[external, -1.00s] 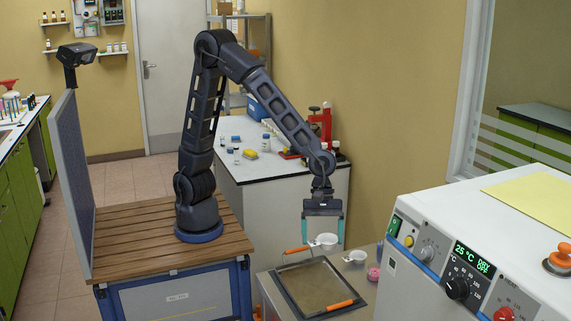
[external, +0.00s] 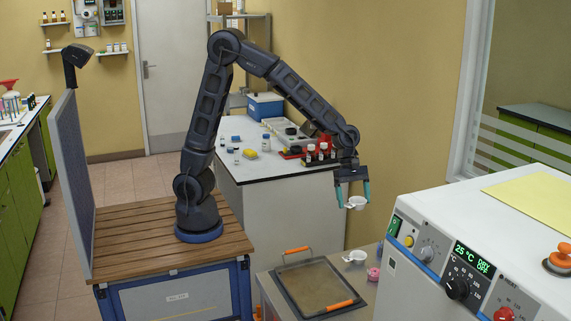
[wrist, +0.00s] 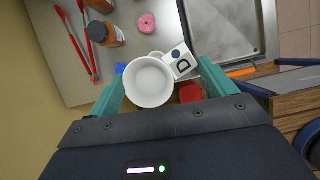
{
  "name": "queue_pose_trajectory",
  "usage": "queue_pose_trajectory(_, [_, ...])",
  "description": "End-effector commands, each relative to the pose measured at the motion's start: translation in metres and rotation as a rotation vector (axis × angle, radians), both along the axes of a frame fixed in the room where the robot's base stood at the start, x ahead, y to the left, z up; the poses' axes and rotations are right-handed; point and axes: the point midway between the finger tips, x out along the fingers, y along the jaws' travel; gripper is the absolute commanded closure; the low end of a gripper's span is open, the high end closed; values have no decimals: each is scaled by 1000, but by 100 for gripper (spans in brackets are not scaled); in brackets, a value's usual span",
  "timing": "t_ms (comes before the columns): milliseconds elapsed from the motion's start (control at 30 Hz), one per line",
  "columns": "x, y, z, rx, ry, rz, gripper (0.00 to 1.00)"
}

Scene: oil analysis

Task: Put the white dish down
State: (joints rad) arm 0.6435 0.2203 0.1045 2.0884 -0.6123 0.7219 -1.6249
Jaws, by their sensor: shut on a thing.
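The white dish (external: 356,203) is a small round cup with a flat tab at its side. My gripper (external: 353,200) is shut on it and holds it in the air, above the metal table. In the wrist view the dish (wrist: 150,84) shows empty between the teal fingers, and its tab (wrist: 181,62), marked with a D, lies against the right finger. A second white dish (external: 355,257) stands on the table below, right of the tray; the held dish mostly hides it in the wrist view.
A metal tray (external: 292,268) with orange handles lies on the table (external: 372,291). A pink round item (external: 374,274) sits beside the second dish. The wrist view also shows brown bottles (wrist: 106,34) and red tongs (wrist: 82,42). The white oven (external: 440,240) stands close on the right.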

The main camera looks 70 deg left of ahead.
Motion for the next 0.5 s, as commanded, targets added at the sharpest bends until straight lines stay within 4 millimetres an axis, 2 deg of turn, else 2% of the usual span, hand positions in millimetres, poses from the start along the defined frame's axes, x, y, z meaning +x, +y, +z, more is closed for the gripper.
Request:
queue_pose_trajectory(33, [13,16,1,0,0,30,39])
queue_pose_trajectory(200, [49,67,3,0,0,116,39])
queue_pose_trajectory(500, [99,166,7,0,1,266,39])
